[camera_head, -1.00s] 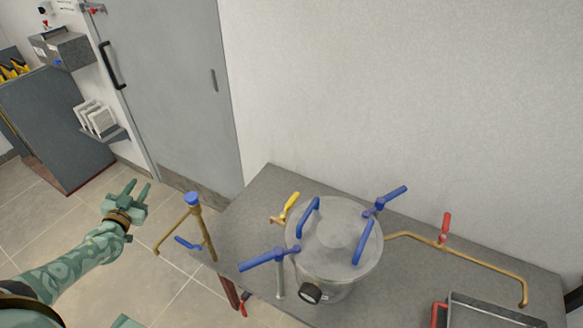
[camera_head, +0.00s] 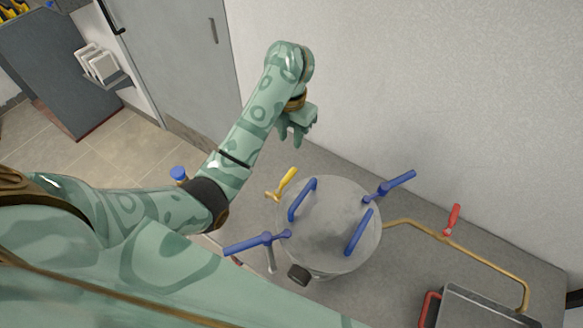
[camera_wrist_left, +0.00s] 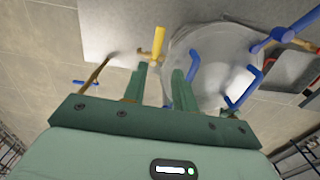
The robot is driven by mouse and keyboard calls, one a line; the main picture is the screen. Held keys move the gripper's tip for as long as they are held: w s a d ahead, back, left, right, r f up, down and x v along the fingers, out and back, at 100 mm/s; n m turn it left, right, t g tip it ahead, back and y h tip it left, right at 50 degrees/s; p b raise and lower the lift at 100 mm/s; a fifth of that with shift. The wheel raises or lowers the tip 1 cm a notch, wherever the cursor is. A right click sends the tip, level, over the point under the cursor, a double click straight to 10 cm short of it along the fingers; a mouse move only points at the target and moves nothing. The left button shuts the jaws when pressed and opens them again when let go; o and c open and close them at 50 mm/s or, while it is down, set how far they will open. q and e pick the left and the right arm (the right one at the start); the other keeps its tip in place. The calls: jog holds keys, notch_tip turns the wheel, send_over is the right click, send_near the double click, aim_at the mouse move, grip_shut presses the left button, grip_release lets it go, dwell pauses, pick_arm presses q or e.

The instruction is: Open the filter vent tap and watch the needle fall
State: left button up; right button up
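The filter is a grey lidded round pot (camera_head: 330,225) with blue clamp handles, standing on the table. A small tap with a yellow lever (camera_head: 287,182) sits at its left side. The yellow lever also shows in the left wrist view (camera_wrist_left: 158,42), just beyond the fingertips. A dark round gauge (camera_head: 299,275) is on the pot's near side; its needle cannot be read. My left gripper (camera_head: 291,138) hangs above and behind the yellow tap, fingers down. In the left wrist view its fingers (camera_wrist_left: 160,72) are apart with nothing between them. My right gripper is out of view.
Blue-handled levers (camera_head: 262,242) (camera_head: 390,187) stand near and behind the pot. A brass pipe with a red lever (camera_head: 452,220) runs right. A red-handled grey tray (camera_head: 480,308) is at front right. The wall rises behind the table (camera_head: 415,270).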

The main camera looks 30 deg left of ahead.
aim_at(290, 173)
pick_arm(q)
notch_tip(290, 173, down, 14)
jog(key=b, duration=0.6)
jog(key=shift+r, duration=0.1)
jog(key=shift+f+b, duration=0.4)
jog(key=shift+f, duration=0.1)
jog(key=shift+a, duration=0.1)
grip_shut()
